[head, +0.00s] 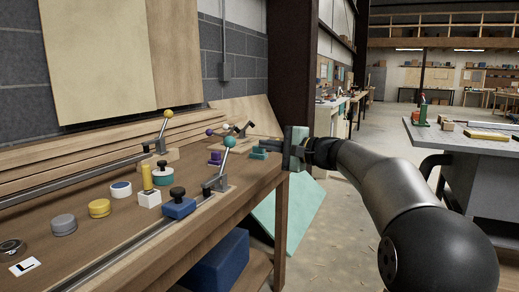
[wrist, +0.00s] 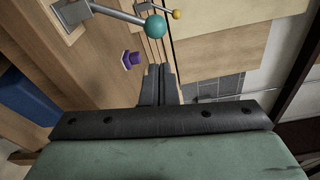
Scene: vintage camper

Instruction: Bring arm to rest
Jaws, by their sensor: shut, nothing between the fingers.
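My gripper (head: 272,147) is at the end of the workbench (head: 130,225) in the head view, with its fingers pointing left. In the wrist view, my gripper (wrist: 159,72) shows its two dark fingers together, with nothing between them. My arm stretches from the lower right of the head view. A lever with a teal ball (head: 229,142) stands left of the gripper; its teal ball also shows in the wrist view (wrist: 155,27). A purple knob (wrist: 132,60) lies left of the fingers there. I cannot tell whether the fingers touch anything.
A lever with a yellow ball (head: 168,114), a blue block with a black knob (head: 178,205), a yellow tin (head: 99,208) and a grey tin (head: 63,224) are on the bench. A teal panel (head: 290,212) leans below the gripper. A grey table (head: 465,145) stands right.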

